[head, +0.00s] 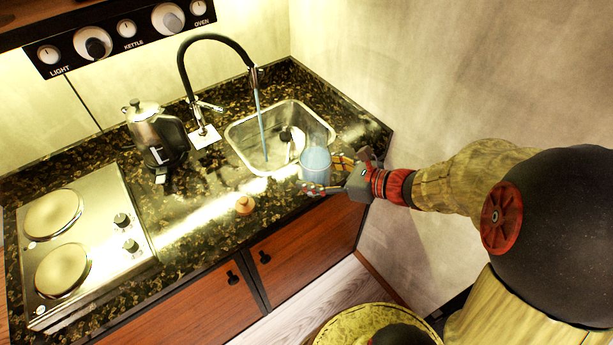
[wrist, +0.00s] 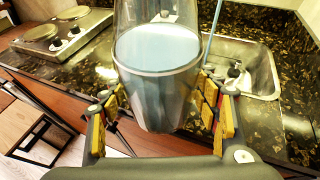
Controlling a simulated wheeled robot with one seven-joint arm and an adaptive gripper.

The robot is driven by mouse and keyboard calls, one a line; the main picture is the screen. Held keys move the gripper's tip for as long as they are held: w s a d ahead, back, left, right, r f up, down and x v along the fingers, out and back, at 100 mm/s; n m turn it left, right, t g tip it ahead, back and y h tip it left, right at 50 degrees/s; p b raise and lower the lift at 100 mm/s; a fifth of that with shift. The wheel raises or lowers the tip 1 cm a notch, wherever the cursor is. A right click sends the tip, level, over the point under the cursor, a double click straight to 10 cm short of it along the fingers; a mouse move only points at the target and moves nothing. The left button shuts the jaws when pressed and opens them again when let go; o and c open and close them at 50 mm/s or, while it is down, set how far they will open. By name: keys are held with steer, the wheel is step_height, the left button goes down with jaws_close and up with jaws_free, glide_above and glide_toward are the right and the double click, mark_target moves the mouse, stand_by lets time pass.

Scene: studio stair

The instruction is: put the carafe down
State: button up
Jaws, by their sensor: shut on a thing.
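The carafe (head: 316,163) is clear, with pale bluish liquid inside. In the head view it appears at the front right corner of the sink. My gripper (head: 326,176) comes in from the right and is shut around it, a finger on each side. In the wrist view the carafe (wrist: 157,90) stands roughly upright between the yellow finger pads of my gripper (wrist: 163,103), and the liquid's surface shows. Its base overlaps the counter's front edge and cupboard front in that view. I cannot tell how high it is above the counter.
The dark speckled counter (head: 200,205) has free room left of the sink (head: 237,133). A small cork-coloured stopper (head: 244,205) sits near its front edge. A blue stream falls from the black tap (head: 215,38) into the sink. A kettle (head: 158,138) and hob (head: 85,250) stand left.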

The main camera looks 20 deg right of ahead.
steer(key=shift+w+f+b, duration=0.75)
steer(key=shift+w+f, duration=0.75)
steer(key=shift+w, duration=0.55)
steer(key=shift+w+f+b, duration=0.8)
steer(key=shift+w+f, duration=0.65)
steer(key=shift+w, duration=0.6)
steer(key=shift+w+f+b, duration=0.75)
steer(key=shift+w+f, duration=0.75)
steer(key=shift+w, duration=0.55)
steer(key=shift+w+f+b, duration=0.15)
steer(key=shift+f+b, duration=0.7)
steer(key=shift+f, duration=0.75)
steer(key=shift+f, duration=0.15)
steer(key=o, duration=1.5)
steer(key=shift+f, duration=0.1)
